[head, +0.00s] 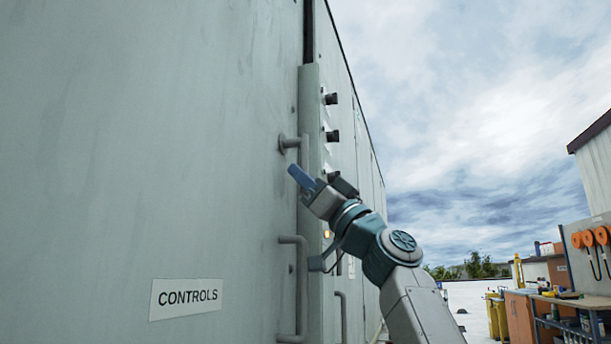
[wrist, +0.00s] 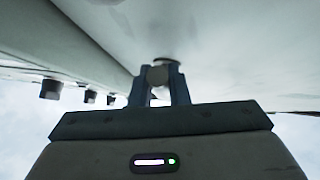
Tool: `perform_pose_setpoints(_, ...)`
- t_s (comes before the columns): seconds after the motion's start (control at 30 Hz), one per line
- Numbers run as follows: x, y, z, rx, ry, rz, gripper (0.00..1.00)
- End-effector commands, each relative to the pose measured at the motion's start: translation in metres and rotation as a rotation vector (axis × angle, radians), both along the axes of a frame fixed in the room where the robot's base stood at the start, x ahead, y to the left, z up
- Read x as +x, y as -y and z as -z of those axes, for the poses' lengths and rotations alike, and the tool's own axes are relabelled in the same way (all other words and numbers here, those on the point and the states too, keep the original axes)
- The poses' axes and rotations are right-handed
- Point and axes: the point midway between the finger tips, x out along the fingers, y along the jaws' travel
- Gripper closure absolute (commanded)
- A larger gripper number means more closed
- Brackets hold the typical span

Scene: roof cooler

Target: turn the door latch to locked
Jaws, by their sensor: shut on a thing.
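The door latch (head: 291,142) is a grey lever on the cabinet door, near its right edge. A round stub sticks out of the door, and a bar runs down from its outer end. My gripper (head: 297,174) is at the lower part of this bar, its blue fingers hiding the bar's end. In the wrist view my gripper (wrist: 160,75) is shut on the latch, whose blunt grey end (wrist: 158,76) shows between the two fingers. The dark round base of the latch shows just behind it. I see no locked or unlocked marking.
A fixed grey pull handle (head: 302,290) is on the door below my gripper. A CONTROLS label (head: 186,298) is at lower left. Dark knobs (head: 331,98) stick out right of the door edge. A workbench (head: 575,300) stands far right. Open air lies right of my arm.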

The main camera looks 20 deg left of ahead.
Motion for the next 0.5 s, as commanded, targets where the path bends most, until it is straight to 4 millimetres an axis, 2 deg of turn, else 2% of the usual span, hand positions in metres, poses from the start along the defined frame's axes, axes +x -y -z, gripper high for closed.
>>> perform_pose_setpoints(0.37, 0.0006, 0.0002, 0.0014, -0.001, 0.003, 0.0, 1.0)
perform_pose_setpoints(0.4, 0.0006, 0.0001, 0.0014, -0.002, 0.003, -0.001, 0.74)
perform_pose_setpoints(0.43, 0.0006, 0.0001, 0.0014, -0.002, 0.003, 0.0, 0.65)
perform_pose_setpoints(0.5, 0.0007, 0.0002, 0.0014, -0.002, 0.003, 0.0, 0.63)
